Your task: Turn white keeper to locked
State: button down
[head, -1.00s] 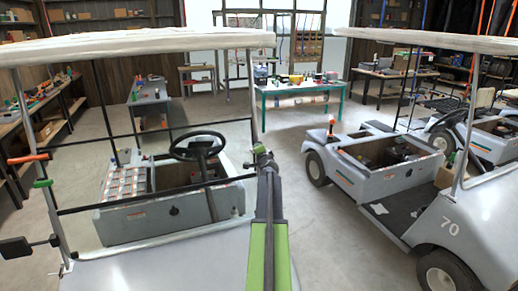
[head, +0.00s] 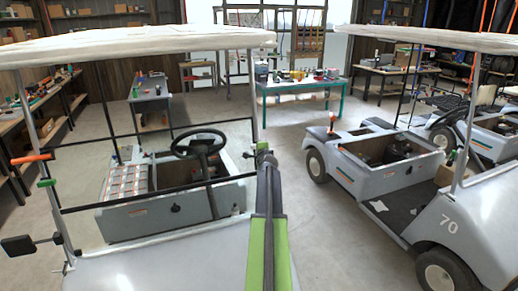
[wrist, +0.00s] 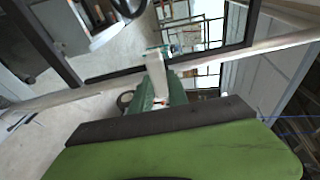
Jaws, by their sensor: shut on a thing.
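The white keeper (wrist: 155,78) shows in the wrist view as a small pale piece across the cart's light roof post (wrist: 95,94). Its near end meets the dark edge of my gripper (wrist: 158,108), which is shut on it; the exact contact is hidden. In the head view my gripper (head: 263,152) is at the right front post of the near cart (head: 165,262), below the white roof (head: 140,44). The keeper is too small and covered to make out there. I cannot tell its exact turn angle.
A dark windshield frame bar (wrist: 215,58) runs close to the post. A second cart (head: 400,190) stands at the right. A teal table (head: 300,86) is behind, across open floor.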

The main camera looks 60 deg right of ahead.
jog(key=shift+w, duration=0.1)
jog(key=c, duration=1.3)
grip_release()
jog(key=shift+a, duration=0.1)
jog(key=p+v, duration=0.3)
jog(key=v, duration=1.4)
jog(key=shift+a, duration=0.15)
